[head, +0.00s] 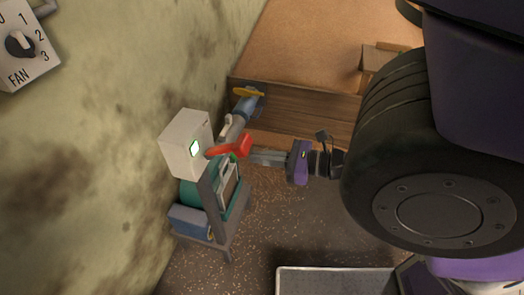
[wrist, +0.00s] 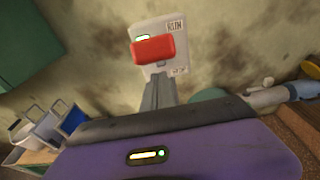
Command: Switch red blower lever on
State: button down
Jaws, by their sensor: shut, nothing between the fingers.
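The red blower lever (head: 229,147) sticks out from the front of a white box (head: 183,136), with its thick handle toward my gripper. A green light glows on the box face. In the wrist view, the red lever (wrist: 153,50) crosses the front of the white box (wrist: 160,22), just beyond my fingertips. My gripper (head: 255,156) is shut and empty, with its grey fingers reaching left to the handle. In the wrist view my gripper (wrist: 157,82) points straight at the lever's lower edge. Whether the fingertips touch the handle I cannot tell.
A FAN knob (head: 20,44) is on the stained wall.

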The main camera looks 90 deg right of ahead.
jog(key=shift+w+r+p, duration=0.2)
jog(key=shift+r+p, duration=0.35)
jog(key=shift+p, duration=0.1)
jog(key=shift+w+r+p, duration=0.15)
jog(key=shift+r+p, duration=0.4)
jog(key=shift+p, duration=0.05)
